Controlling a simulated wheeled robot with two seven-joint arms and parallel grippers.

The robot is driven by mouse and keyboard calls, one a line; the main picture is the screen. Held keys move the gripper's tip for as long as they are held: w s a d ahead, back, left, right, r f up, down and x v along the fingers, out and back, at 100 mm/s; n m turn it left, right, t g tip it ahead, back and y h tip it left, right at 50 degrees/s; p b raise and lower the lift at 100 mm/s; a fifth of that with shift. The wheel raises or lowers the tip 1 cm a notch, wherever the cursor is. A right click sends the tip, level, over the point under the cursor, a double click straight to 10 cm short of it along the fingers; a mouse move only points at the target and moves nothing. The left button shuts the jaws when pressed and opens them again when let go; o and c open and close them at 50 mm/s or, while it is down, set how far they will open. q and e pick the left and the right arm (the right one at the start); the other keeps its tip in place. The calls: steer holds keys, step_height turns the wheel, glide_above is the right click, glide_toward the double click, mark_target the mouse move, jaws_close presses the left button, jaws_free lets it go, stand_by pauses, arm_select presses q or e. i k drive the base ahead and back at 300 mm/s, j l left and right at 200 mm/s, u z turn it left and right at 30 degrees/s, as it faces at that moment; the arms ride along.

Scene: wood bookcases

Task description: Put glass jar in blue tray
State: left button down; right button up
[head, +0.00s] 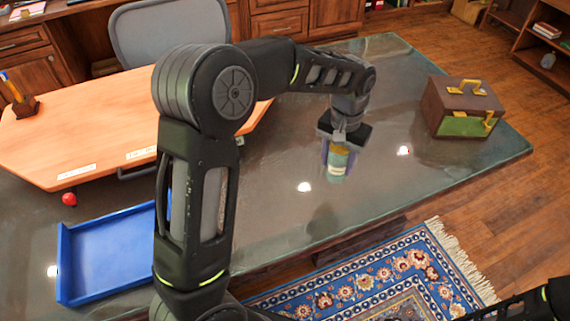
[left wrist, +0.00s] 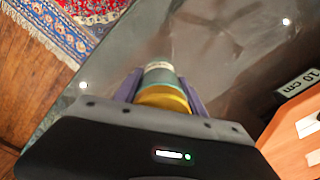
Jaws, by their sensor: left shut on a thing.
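The glass jar (head: 338,161) is a small cylinder with a teal-green and yellowish body. My left gripper (head: 338,168) is shut on it, with a purple finger on each side, over the grey glossy table. The jar (left wrist: 162,80) also shows between the purple fingers of the gripper (left wrist: 158,88) in the left wrist view. I cannot tell whether the jar touches the table. The blue tray (head: 110,252) lies empty at the table's front left, its right side hidden by my left arm. My right gripper is not seen; only a part of that arm shows at the lower right.
A brown and green box (head: 462,107) with yellow handles stands at the table's right end. An orange wooden board (head: 95,125) lies at the left, with a small red ball (head: 69,199) near its front edge. The grey table (head: 270,215) between jar and tray is clear.

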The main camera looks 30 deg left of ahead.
mark_target(113, 252)
steer(key=u, duration=0.4)
steer(key=k+j+u, duration=0.1)
steer(key=u, duration=0.3)
steer(key=j+u, duration=0.2)
steer(key=u, duration=0.2)
